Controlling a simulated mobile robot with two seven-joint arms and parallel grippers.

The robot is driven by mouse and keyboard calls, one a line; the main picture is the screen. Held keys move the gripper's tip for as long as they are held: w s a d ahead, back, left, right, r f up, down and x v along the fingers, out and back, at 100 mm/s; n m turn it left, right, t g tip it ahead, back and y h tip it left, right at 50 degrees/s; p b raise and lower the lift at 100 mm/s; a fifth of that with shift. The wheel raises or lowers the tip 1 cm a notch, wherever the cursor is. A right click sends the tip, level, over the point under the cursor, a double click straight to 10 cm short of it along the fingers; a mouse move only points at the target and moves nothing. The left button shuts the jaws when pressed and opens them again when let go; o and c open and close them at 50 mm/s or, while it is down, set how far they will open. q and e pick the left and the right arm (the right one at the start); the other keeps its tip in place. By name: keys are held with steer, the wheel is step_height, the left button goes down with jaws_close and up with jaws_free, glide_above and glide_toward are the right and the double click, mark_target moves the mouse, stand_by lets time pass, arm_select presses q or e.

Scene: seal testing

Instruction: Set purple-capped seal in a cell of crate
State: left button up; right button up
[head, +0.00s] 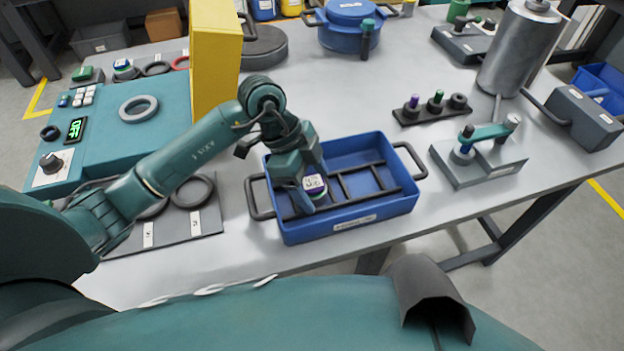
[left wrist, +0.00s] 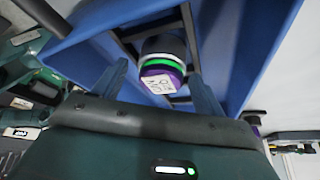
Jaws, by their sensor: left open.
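The blue crate (head: 345,230) stands on the table with black dividers inside and black handles at both ends. The purple-capped seal (head: 314,184) is at the crate's left part; in the left wrist view the seal (left wrist: 162,72) shows a dark body, white and green bands, and a labelled purple cap. My left gripper (head: 306,196) reaches down into the crate at the seal. In the left wrist view its fingers (left wrist: 160,92) are spread, one each side of the seal, with gaps visible. The seal's base is hidden. My right gripper is not in view.
A black rack (head: 432,112) with purple and green pieces stands behind right of the crate. A grey block with a teal lever (head: 480,160) is at the right. A teal machine (head: 110,125) with a yellow panel (head: 215,60) is at the left. Table front right of the crate is clear.

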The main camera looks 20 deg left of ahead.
arm_select(q)
steer(key=v, duration=1.2)
steer(key=shift+p, duration=0.45)
